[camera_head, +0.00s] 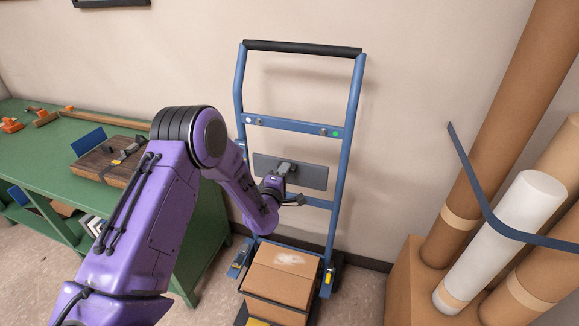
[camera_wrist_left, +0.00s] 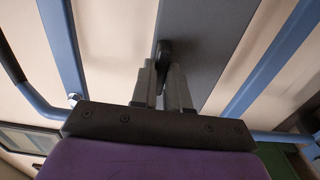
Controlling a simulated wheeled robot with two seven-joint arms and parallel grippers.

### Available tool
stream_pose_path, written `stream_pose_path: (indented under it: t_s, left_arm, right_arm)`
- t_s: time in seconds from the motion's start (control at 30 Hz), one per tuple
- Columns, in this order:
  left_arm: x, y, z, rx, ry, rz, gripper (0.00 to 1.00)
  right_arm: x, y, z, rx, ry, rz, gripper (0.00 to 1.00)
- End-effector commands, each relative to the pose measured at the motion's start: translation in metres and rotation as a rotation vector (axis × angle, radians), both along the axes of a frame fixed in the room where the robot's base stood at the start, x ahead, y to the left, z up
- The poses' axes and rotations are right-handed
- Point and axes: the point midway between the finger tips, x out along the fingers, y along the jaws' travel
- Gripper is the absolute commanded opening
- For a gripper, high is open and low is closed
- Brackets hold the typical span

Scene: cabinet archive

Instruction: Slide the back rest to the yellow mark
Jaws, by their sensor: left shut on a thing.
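The grey back rest (camera_head: 312,175) is a flat wide plate across the blue hand truck (camera_head: 240,90), below its upper crossbar. My left gripper (camera_head: 284,173) reaches the front of the plate and is shut on its dark knob. In the left wrist view the two fingers close around the knob (camera_wrist_left: 165,52), with the grey plate (camera_wrist_left: 207,45) behind. I cannot make out a yellow mark on the frame; my arm covers part of the left side. My right gripper is out of view.
A cardboard box (camera_head: 283,278) sits low on the hand truck. A green bench (camera_head: 60,165) with tools stands at left. A carton (camera_head: 405,285) of tall tubes stands at right, with a blue strap (camera_head: 468,170) before it. The wall is close behind the truck.

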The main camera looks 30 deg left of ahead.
Motion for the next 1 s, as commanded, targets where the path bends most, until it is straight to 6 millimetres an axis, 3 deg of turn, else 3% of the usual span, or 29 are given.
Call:
stream_pose_path:
  t_s: [1.0]
  left_arm:
    - [0.000,0.000,-0.022,0.001,0.002,0.000,0.00]
  right_arm:
    - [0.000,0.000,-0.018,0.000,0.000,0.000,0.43]
